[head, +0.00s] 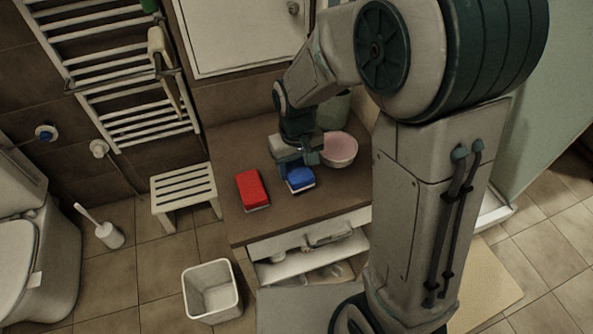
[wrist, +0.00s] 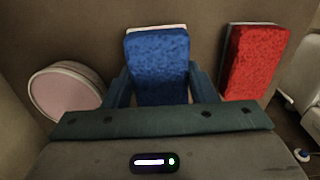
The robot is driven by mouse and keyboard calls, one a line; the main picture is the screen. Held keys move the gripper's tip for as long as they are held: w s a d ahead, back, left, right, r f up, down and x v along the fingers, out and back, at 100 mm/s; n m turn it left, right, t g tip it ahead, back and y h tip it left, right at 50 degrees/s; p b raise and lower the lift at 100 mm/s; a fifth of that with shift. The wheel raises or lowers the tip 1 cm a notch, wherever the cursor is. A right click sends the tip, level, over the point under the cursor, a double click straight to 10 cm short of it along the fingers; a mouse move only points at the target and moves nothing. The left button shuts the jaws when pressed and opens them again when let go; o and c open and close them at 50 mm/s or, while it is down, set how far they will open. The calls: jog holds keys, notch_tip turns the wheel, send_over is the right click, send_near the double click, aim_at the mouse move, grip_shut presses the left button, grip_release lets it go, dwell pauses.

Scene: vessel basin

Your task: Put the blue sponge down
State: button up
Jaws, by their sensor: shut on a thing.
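The blue sponge (head: 300,179) has a pale layer along one edge and is at the brown countertop (head: 236,222). In the wrist view the blue sponge (wrist: 158,66) sits between the two fingers of my gripper (wrist: 158,88), which are shut on its sides. In the head view my gripper (head: 296,162) reaches down to the counter from behind the sponge. The sponge is on or just above the counter; I cannot tell whether it touches. The gripper hides part of it.
A red sponge (head: 252,189) lies to the left on the counter, also visible in the wrist view (wrist: 252,62). A pink-filled bowl (head: 339,150) stands to the right. The drawer (head: 305,262) below is open. A stool (head: 184,188) and a white bin (head: 211,291) stand on the floor.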

aim_at(296, 167)
jog(key=shift+f, duration=1.35)
jog(key=o, duration=0.9)
jog(key=shift+f, duration=0.2)
notch_tip(296, 167, up, 14)
jog(key=s+d+m+t, duration=0.1)
jog(key=s+d, duration=0.3)
jog(key=s+d+r+m+t, duration=0.1)
jog(key=s+d, duration=0.3)
jog(key=s+d+m+t, duration=0.1)
jog(key=s+d+m, duration=0.1)
jog(key=s+d, duration=0.2)
jog(key=shift+s+d+r, duration=0.1)
jog(key=shift+s+r, duration=0.05)
jog(key=shift+s, duration=0.05)
